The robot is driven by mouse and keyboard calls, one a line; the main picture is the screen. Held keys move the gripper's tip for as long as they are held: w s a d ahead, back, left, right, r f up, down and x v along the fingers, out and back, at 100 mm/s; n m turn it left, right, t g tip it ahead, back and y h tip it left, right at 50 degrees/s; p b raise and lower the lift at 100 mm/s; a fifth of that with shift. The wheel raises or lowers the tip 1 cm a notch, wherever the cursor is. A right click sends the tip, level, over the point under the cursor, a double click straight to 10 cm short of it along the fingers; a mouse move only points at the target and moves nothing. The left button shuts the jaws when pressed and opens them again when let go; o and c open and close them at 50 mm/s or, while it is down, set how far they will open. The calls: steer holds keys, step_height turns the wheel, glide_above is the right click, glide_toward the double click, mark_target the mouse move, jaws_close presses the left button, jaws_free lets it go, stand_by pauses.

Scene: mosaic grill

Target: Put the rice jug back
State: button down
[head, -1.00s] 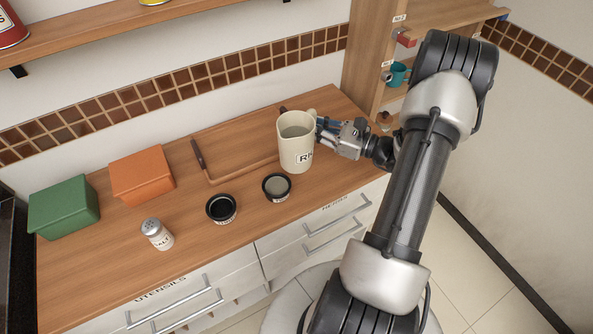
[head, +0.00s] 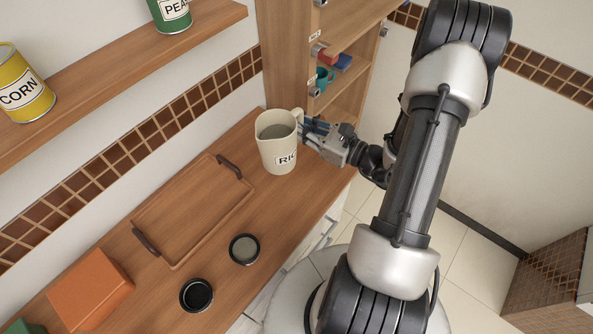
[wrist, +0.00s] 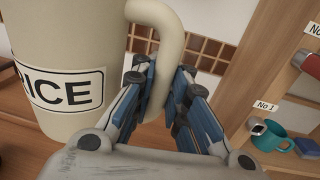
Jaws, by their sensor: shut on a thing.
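The rice jug (head: 276,150) is cream with a label whose "RIC" shows in the head view. It is upright over the right end of the wooden counter; I cannot tell for sure whether it touches the counter. My gripper (head: 308,128) is shut on its handle from the right. In the wrist view the jug (wrist: 70,50) fills the left side with the label "RICE" partly cut off. The blue-padded fingers (wrist: 160,95) close around the lower part of the curved handle.
An open wooden shelf unit (head: 285,50) stands behind right, holding a teal mug (head: 322,80) and a red item. A wooden tray (head: 170,200), two black bowls (head: 197,294) (head: 244,249) and an orange box (head: 90,290) are on the counter. A can shelf (head: 110,75) hangs above.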

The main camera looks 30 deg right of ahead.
step_height(320, 180, down, 17)
steer(key=b, duration=0.4)
steer(key=shift+f, duration=0.15)
steer(key=shift+b, duration=0.3)
steer(key=shift+f, duration=0.2)
steer(key=c, duration=1.6)
jaws_free()
steer(key=shift+o, duration=0.2)
steer(key=shift+r, duration=0.25)
steer(key=p+v, duration=0.1)
steer(key=v, duration=1.1)
steer(key=shift+p, duration=0.3)
